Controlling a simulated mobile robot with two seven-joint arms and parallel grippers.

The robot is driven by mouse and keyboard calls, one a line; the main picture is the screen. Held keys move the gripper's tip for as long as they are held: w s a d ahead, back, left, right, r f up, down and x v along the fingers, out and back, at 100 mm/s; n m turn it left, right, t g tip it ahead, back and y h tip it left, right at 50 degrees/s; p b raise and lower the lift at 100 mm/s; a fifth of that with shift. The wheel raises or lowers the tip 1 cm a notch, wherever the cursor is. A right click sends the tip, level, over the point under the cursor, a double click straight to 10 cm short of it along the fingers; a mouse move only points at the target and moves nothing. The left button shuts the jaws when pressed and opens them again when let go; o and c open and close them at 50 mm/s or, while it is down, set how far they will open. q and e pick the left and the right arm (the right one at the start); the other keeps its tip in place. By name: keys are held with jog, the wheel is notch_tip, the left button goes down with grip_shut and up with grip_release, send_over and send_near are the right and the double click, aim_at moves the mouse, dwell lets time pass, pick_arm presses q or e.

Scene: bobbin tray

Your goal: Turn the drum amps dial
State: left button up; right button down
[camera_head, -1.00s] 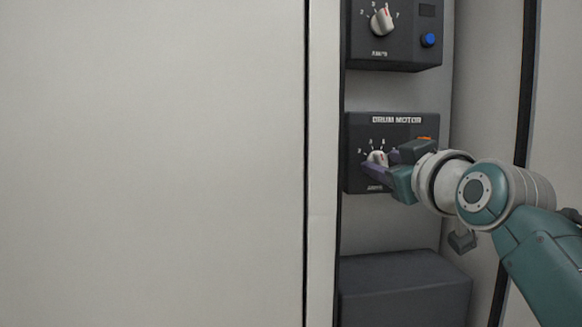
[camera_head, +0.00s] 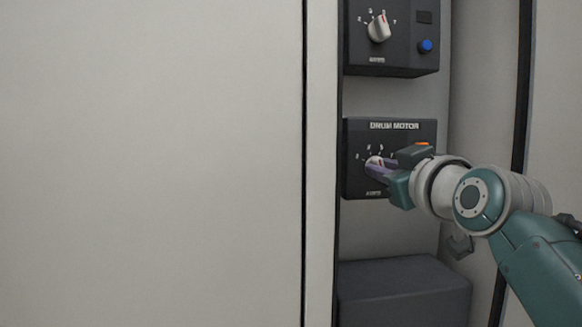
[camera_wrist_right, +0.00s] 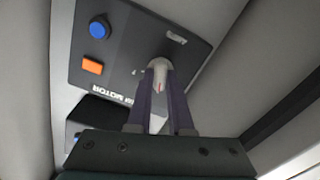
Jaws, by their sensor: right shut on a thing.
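The drum motor panel (camera_head: 355,185) is a dark box on the cabinet wall, labelled DRUM MOTOR. Its white dial (camera_head: 374,161) has tick marks around it and is partly hidden by my right gripper (camera_head: 378,166). In the right wrist view the dial (camera_wrist_right: 160,72) has a red pointer mark and sits between the two purple fingers of my right gripper (camera_wrist_right: 160,90). The fingers are shut on it. The dial's exact reading is hard to make out. My left gripper is not in view.
Another dark panel (camera_head: 400,56) with a white dial (camera_head: 379,27) and a blue button (camera_head: 426,46) is above. A dark box (camera_head: 405,290) stands below. A large pale door panel (camera_head: 150,160) fills the left. The drum panel also has an orange button (camera_wrist_right: 92,66) and a blue button (camera_wrist_right: 99,28).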

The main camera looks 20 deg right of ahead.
jog(key=shift+r+m+p, duration=0.2)
jog(key=shift+m+p, duration=0.5)
jog(key=shift+p, duration=0.35)
jog(key=m+p, duration=0.2)
jog(key=shift+p, duration=0.3)
jog(key=m+p, duration=0.2)
jog(key=m, duration=0.1)
jog(key=shift+d+f+m+p, duration=0.15)
jog(key=shift+m+p, duration=0.7)
jog(key=shift+m, duration=1.5)
jog(key=shift+f+m+p, duration=0.1)
jog(key=shift+m+p, duration=0.75)
jog(key=shift+m, duration=1.5)
